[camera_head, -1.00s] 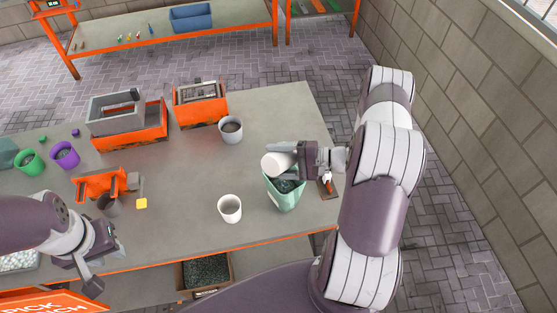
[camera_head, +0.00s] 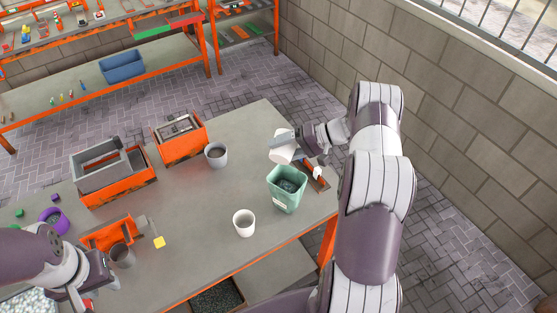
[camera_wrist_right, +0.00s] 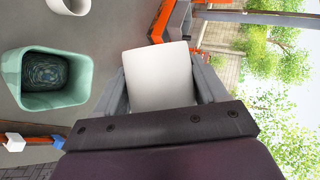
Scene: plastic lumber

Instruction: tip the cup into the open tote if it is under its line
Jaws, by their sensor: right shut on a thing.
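My right gripper (camera_head: 289,143) is shut on a white cup (camera_head: 282,150), which also shows between the fingers in the right wrist view (camera_wrist_right: 160,78). The cup is held tilted, beyond the green open tote (camera_head: 287,201) and clear of its rim. The cup's inside and any line on it are hidden. The tote stands near the table's right end with dark grains inside; it also shows in the right wrist view (camera_wrist_right: 86,82). My left gripper (camera_head: 88,288) is at the lower left, over the table's near edge; its jaws are unclear.
A white cup (camera_head: 243,225) stands left of the tote. A grey cup with dark contents (camera_head: 216,158) stands farther back. Orange and grey bins (camera_head: 180,145) and a purple cup (camera_head: 53,218) are to the left. A yellow cube (camera_head: 159,242) lies mid-table. A wall (camera_head: 440,110) rises at right.

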